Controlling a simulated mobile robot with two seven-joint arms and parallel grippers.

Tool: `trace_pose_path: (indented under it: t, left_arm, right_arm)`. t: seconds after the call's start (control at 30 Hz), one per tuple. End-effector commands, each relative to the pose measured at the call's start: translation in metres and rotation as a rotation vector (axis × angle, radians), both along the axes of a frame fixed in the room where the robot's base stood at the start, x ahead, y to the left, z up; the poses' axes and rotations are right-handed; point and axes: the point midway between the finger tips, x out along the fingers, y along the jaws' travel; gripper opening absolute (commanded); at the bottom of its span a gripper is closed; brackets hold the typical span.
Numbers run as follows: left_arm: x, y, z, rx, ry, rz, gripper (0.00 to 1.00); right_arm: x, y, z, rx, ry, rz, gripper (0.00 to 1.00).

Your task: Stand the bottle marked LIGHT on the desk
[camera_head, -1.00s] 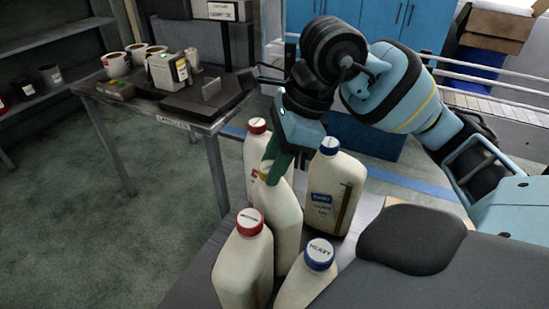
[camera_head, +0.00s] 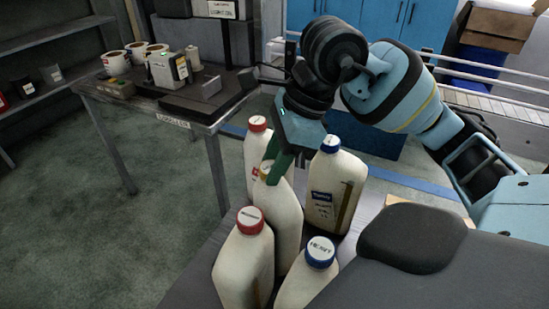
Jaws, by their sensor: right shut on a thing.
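My left gripper is out of view.
A dark desk (camera_head: 205,122) stands at left, holding several white cans (camera_head: 116,62), a small device (camera_head: 168,70) and a flat black stand (camera_head: 205,99). Shelves (camera_head: 50,88) are at far left. Grey floor lies between desk and bottles.

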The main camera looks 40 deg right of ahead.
Motion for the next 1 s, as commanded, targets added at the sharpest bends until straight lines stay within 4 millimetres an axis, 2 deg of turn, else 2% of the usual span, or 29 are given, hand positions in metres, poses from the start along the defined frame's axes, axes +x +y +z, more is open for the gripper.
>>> trace_pose_path:
  t: [0.2, 0.23, 0.4, 0.6, 0.8, 1.0]
  left_arm:
    - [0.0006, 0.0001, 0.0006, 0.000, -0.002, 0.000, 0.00]
    - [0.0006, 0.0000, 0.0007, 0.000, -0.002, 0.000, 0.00]
    - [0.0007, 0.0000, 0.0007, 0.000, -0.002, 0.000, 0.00]
    - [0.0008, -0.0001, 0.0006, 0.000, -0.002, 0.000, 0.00]
    - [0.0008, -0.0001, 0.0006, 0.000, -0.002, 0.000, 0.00]
    - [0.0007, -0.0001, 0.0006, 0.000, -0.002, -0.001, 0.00]
  right_arm:
    - [0.0004, 0.0000, 0.0015, 0.002, -0.004, -0.001, 0.00]
    - [0.0004, 0.0000, 0.0015, 0.002, -0.004, -0.001, 0.36]
    - [0.0001, 0.0000, 0.0010, 0.001, -0.003, -0.001, 0.58]
    - [0.0000, 0.0000, 0.0004, 0.000, -0.001, 0.000, 0.59]
    - [-0.0002, 0.0000, -0.0005, 0.000, 0.001, 0.000, 0.84]
    - [-0.0001, 0.0000, -0.0001, 0.000, 0.000, 0.000, 0.84]
